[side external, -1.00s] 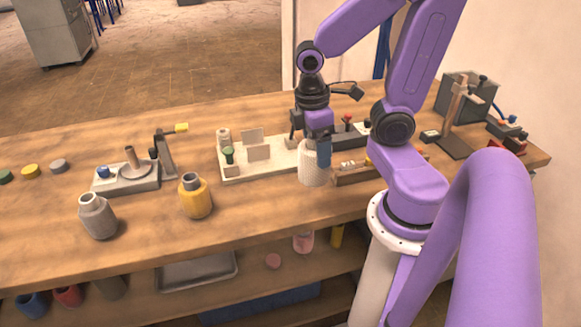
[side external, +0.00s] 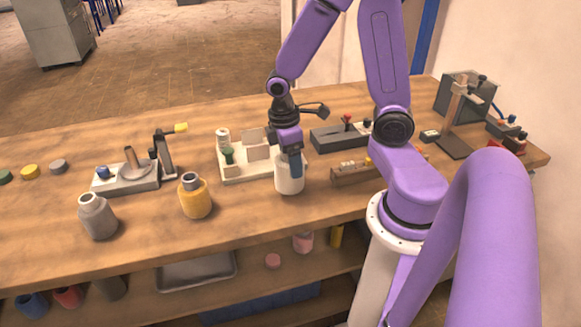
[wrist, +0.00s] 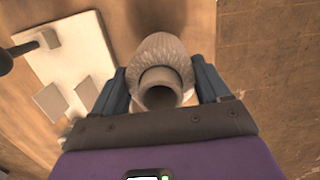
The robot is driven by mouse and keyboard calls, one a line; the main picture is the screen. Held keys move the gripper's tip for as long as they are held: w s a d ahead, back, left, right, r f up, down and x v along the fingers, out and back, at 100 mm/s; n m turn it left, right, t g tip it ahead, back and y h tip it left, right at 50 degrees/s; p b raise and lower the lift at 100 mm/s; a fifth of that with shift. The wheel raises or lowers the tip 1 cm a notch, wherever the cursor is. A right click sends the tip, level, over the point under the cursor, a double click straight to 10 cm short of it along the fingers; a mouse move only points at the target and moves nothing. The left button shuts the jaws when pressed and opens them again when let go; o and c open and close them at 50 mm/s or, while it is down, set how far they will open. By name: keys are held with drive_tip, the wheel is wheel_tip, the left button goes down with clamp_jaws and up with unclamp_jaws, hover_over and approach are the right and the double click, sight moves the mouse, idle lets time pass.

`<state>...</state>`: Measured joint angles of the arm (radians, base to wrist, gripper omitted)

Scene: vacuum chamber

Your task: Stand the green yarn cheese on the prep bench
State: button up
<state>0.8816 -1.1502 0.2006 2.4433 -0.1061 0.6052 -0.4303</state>
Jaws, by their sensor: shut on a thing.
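My gripper (side external: 290,163) is shut on a whitish, ribbed yarn cheese (side external: 289,182) over the front part of the wooden bench (side external: 250,222). The wrist view shows this cheese (wrist: 163,56) upright between the two dark blue fingers, its open tube end facing the camera. I cannot tell whether its base touches the bench. I see no clearly green yarn cheese; the held one looks white to grey. A yellow bottle-shaped piece (side external: 195,198) and a grey one (side external: 97,217) stand to its left.
A cream board with a green-topped peg (side external: 228,156) lies just behind left. A wooden rack (side external: 349,174) and a dark box (side external: 340,137) are to the right. A grey stand (side external: 124,180) is farther left. Bare bench lies in front of the held cheese.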

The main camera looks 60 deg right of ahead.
drive_tip(key=shift+f, duration=1.5)
drive_tip(key=shift+f, duration=0.2)
drive_tip(key=o, duration=1.2)
wheel_tip(320, 180, up, 12)
drive_tip(key=w+a, duration=0.1)
drive_tip(key=s+a+n, duration=0.1)
drive_tip(key=s+a, duration=0.2)
drive_tip(key=s, duration=0.1)
drive_tip(key=s+a+n+y, duration=0.1)
drive_tip(key=s+a, duration=0.2)
drive_tip(key=s, duration=0.2)
drive_tip(key=s+a+n+t, duration=0.1)
drive_tip(key=s+a, duration=0.3)
drive_tip(key=s, duration=0.1)
drive_tip(key=shift+s+r+n, duration=0.15)
drive_tip(key=shift+r+n, duration=0.15)
